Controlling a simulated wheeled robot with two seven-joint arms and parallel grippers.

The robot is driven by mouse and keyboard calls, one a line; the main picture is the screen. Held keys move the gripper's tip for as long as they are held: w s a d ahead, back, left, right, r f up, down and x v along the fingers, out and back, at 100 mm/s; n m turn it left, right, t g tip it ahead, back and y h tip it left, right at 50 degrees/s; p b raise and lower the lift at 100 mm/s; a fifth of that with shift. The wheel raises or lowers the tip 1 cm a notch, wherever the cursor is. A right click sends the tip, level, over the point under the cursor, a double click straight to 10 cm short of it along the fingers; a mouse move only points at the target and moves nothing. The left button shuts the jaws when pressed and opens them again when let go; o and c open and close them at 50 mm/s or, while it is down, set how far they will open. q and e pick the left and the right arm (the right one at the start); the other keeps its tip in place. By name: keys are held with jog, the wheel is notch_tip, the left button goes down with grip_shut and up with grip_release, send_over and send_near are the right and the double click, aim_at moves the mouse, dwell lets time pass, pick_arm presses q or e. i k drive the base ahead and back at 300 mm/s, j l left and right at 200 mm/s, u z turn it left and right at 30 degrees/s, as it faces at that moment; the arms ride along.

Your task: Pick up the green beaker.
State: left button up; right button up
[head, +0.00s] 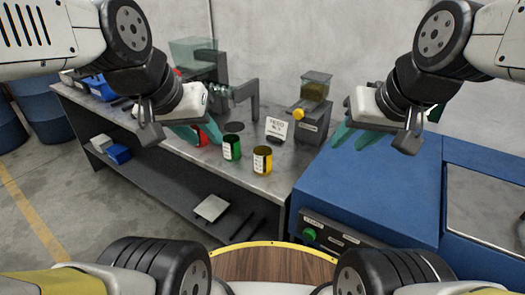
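The green beaker (231,148) stands upright on the grey workbench (180,155), near its front edge, with a white label on its side. It is between a red beaker (202,139) on the left and a yellow beaker (262,162) on the right. My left gripper (208,143) has teal fingers spread apart, just left of the green beaker and overlapping the red beaker in the picture. Whether it touches the red beaker I cannot tell. My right gripper (352,148) is open and empty, to the right, above the blue machine's left side.
A small white sign (277,128) stands behind the yellow beaker. A grey dispenser (315,110) with a yellow knob stands at the bench's right end. A blue machine (385,185) adjoins on the right. Blue bins (101,87) sit at the far left.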

aim_at(231, 144)
jog(key=i+j+u, duration=0.15)
jog(key=u, duration=0.2)
jog(key=i+j+u, duration=0.2)
jog(key=u, duration=0.2)
jog(key=j, duration=0.05)
